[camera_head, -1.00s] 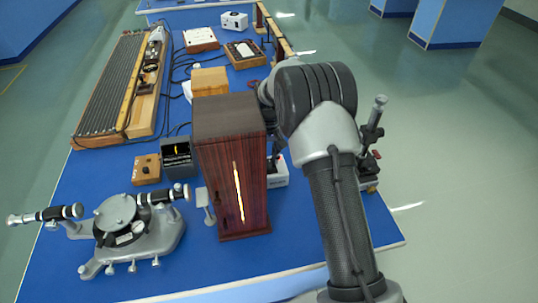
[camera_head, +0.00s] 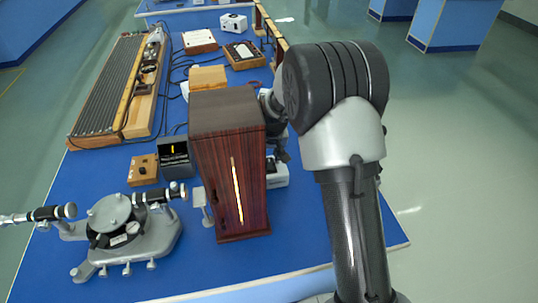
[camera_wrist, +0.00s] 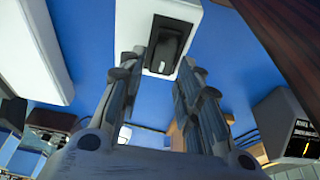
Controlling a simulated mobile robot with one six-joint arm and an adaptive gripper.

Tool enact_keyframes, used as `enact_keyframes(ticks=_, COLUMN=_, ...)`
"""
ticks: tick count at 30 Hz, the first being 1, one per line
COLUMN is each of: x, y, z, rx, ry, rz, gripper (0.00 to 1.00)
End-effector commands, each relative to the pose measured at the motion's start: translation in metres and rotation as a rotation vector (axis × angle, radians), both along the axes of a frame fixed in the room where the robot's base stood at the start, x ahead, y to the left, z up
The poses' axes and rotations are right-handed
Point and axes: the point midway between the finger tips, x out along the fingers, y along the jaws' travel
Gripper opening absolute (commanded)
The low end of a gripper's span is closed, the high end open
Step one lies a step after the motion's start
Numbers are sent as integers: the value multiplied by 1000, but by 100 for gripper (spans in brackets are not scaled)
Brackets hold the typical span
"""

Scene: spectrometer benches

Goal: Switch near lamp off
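The lamp is a tall dark-red wooden housing (camera_head: 222,180) with a bright lit slit (camera_head: 237,190) in its front. Behind its right side a small white box (camera_head: 278,174) shows partly in the head view. In the wrist view a white box (camera_wrist: 132,22) carries a black rocker switch (camera_wrist: 168,46). My gripper (camera_wrist: 160,64) is open, its two fingers apart with the switch between and just beyond their tips. I cannot tell whether a finger touches it. In the head view my gripper is mostly hidden behind the lamp housing and my arm.
A grey spectrometer (camera_head: 120,228) stands left of the lamp, with a small dark display box (camera_head: 174,158) and a wooden box (camera_head: 143,170) behind. A long ribbed apparatus (camera_head: 105,88) lies at the back left. The blue bench (camera_head: 300,248) is clear at the front right.

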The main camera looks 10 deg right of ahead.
Motion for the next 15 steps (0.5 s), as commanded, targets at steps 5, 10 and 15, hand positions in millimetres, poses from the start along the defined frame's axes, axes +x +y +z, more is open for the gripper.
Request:
enact_keyframes(ticks=5, x=0, y=0, z=0, rx=0, ry=1, rz=0, gripper=42)
enact_keyframes(ticks=10, x=0, y=0, z=0, rx=0, ry=1, rz=0, gripper=42)
enact_keyframes(ticks=15, x=-2, y=0, z=8, rx=0, ry=-1, rz=0, gripper=42)
